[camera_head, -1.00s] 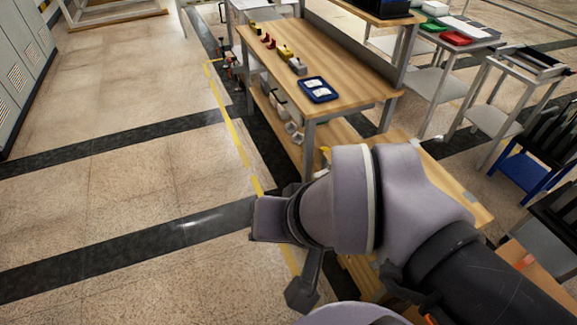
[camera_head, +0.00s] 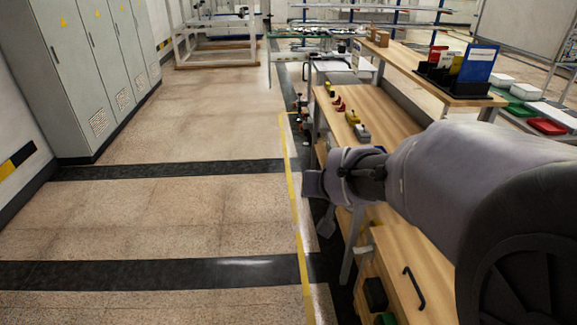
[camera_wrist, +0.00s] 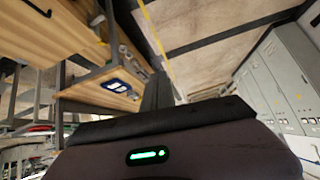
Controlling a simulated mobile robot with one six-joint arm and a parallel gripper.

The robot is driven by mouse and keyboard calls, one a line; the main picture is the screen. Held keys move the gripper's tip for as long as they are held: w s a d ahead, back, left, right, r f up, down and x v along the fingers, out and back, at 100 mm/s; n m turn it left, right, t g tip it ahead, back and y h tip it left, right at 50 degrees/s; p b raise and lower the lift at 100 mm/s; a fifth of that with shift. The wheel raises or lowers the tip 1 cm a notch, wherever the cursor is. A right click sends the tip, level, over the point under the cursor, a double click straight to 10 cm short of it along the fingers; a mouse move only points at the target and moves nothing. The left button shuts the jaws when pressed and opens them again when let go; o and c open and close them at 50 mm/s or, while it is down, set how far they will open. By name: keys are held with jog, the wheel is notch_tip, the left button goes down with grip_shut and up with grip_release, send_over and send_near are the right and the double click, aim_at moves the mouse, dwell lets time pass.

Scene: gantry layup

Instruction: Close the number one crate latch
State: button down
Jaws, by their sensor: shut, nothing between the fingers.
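My gripper (camera_wrist: 157,92) shows in the wrist view as a dark upright block of fingers held together, with nothing between them. In the head view my gripper (camera_head: 325,222) hangs at the end of my arm, over the floor just left of the workbench. I cannot make out a crate latch or a number one mark in any view. A wooden piece with a black handle (camera_head: 414,288) is at the lower right of the head view. The same kind of handle (camera_wrist: 37,9) shows at the top left of the wrist view. I cannot tell whether it is the crate.
A long wooden workbench (camera_head: 382,112) carries small yellow, red and grey items. A blue tray (camera_wrist: 118,87) lies on it in the wrist view. Grey cabinets (camera_head: 90,75) line the left wall. The tiled floor (camera_head: 190,215) left of the yellow line is clear.

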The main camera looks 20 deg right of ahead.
jog(key=w+d+f+n+t+h+b, duration=0.1)
jog(key=w+d+f, duration=0.6)
jog(key=d+f, duration=0.3)
jog(key=w+d+f+n+t+h+b, duration=0.1)
jog(key=w+d+f+t+h, duration=0.1)
jog(key=w+d+f, duration=0.6)
jog(key=s+d+f+t, duration=0.1)
jog(key=s+f, duration=0.2)
jog(key=f, duration=0.6)
jog(key=s+d+f+n+t, duration=0.1)
jog(key=s+f, duration=0.2)
jog(key=f, duration=0.6)
jog(key=s+d+f+n+t+b, duration=0.1)
jog(key=s+d+f, duration=0.1)
jog(key=f, duration=0.8)
jog(key=shift+s, duration=0.85)
jog(key=shift+d, duration=0.1)
